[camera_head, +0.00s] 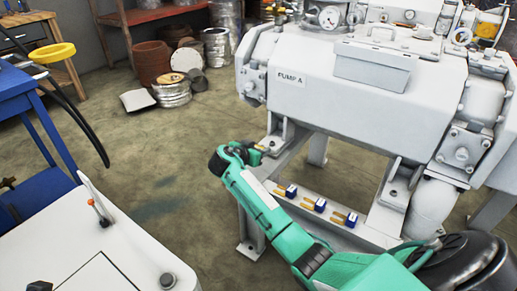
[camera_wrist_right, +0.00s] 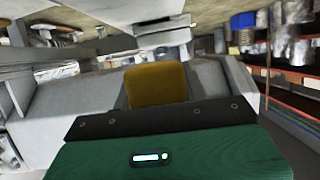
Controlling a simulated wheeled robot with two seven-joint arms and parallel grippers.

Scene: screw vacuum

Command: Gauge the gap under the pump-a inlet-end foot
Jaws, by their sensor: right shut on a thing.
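Pump A (camera_head: 330,95) is a large white machine with a "PUMP A" label, standing on a grey frame. Its left-end foot (camera_head: 280,138) sits on the frame; no marking shows which end is the inlet. My right gripper (camera_head: 258,149) is beside this foot, shut on a small mustard-yellow piece (camera_wrist_right: 157,84), likely a gauge. The piece's far end and any contact with the gap are hidden. My left gripper is not in view.
The pump's right-end foot (camera_head: 395,188) is on the frame further right. A grey box (camera_head: 374,65) sits on the pump. A blue bench (camera_head: 40,105) stands at left, with drums (camera_head: 217,47) behind. Open floor (camera_head: 165,160) lies left of the pump.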

